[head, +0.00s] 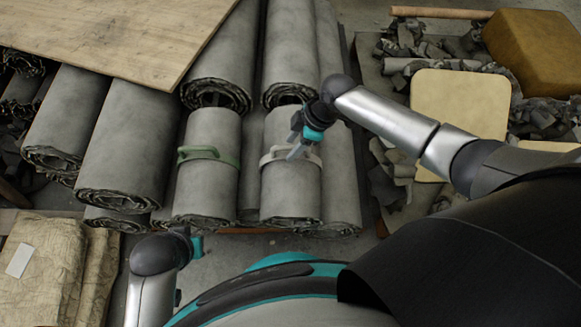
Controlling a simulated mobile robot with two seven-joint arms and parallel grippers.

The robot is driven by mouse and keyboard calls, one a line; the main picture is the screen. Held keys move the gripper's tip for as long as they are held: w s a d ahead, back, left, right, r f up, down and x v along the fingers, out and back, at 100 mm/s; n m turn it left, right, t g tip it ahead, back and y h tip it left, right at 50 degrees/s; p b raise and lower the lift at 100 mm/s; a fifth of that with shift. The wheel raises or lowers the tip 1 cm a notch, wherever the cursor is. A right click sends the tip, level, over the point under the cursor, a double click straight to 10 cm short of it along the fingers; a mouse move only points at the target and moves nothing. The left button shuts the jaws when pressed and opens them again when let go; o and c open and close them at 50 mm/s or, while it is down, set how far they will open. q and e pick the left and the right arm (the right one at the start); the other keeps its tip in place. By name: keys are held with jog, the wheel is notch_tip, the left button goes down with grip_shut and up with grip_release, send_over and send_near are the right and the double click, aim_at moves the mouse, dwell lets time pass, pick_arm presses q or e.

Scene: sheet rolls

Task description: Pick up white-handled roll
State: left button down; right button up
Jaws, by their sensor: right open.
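The white-handled roll (291,194) is a grey rolled sheet lying lengthwise on the stack, with a pale band and handle around its middle. My right gripper (298,153) is over its handle, fingers pointing down; the jaws are open. The gripper and wrist hide part of the handle, and I cannot tell whether the fingers touch it. A similar roll with a green handle (207,154) lies just to the left. My left arm shows at the bottom left; only a small part of its gripper (195,244) shows, and its fingers cannot be made out.
More grey rolls (135,150) lie around and behind. A wooden board (120,35) covers rolls at the back left. Wrapped tan packages (45,275) stand at the lower left. At right are a cream pad (461,110), a brown block (535,50) and scraps (535,118).

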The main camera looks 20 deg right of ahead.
jog(key=shift+c, duration=0.3)
grip_shut()
dwell(0.9)
jog(key=shift+w+a+r, duration=0.1)
jog(key=shift+w+r, duration=0.2)
